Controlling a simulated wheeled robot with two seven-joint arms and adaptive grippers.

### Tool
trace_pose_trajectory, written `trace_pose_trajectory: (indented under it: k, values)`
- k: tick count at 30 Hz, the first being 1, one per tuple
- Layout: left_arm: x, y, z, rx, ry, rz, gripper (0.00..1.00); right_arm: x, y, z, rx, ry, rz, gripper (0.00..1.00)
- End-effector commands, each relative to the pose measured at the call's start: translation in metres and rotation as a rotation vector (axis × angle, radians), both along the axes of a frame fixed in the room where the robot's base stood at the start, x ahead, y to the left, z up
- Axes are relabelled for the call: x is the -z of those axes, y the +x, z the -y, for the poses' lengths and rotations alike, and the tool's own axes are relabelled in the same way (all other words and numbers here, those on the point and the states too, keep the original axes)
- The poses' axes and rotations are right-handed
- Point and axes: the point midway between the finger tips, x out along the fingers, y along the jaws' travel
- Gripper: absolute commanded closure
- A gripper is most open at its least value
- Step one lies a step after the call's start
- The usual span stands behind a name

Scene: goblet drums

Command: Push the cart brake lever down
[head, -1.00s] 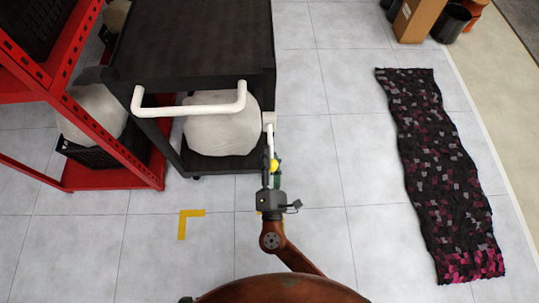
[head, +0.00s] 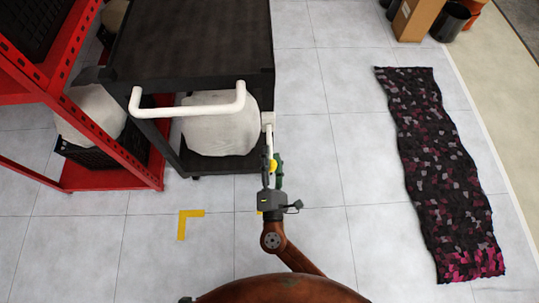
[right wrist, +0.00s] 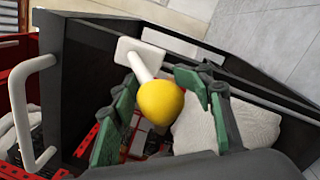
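The black cart (head: 195,40) stands at upper left in the head view. Its brake lever (head: 269,135) is a white bar on the right front corner, pointing towards me, with a yellow knob (head: 273,166) at its end. My right gripper (head: 272,168) is at the knob, one finger on each side. In the right wrist view, the yellow knob (right wrist: 160,102) sits between the spread green fingers of my right gripper (right wrist: 158,108). The right finger is close to the knob; I cannot tell whether it touches. My left gripper is out of view.
A white push handle (head: 190,110) spans the cart's front, left of the lever. A red rack (head: 110,135) stands at left. A dark pink-patterned rug (head: 440,175) lies at right. Floor between cart and rug is clear.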

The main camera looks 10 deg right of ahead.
Motion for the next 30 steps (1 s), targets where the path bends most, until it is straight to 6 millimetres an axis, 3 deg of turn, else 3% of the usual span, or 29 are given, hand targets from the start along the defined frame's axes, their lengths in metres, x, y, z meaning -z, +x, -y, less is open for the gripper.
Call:
trace_pose_trajectory:
  k: [3,14,30]
  values:
    - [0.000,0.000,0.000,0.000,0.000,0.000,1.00,0.000,0.000,-0.001,-0.001,0.001,0.000,0.53]
    - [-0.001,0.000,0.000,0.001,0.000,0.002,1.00,-0.003,-0.005,-0.004,-0.006,0.002,0.006,0.53]
    - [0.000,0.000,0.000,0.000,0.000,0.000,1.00,0.011,-0.101,-0.013,-0.005,-0.001,0.002,0.53]
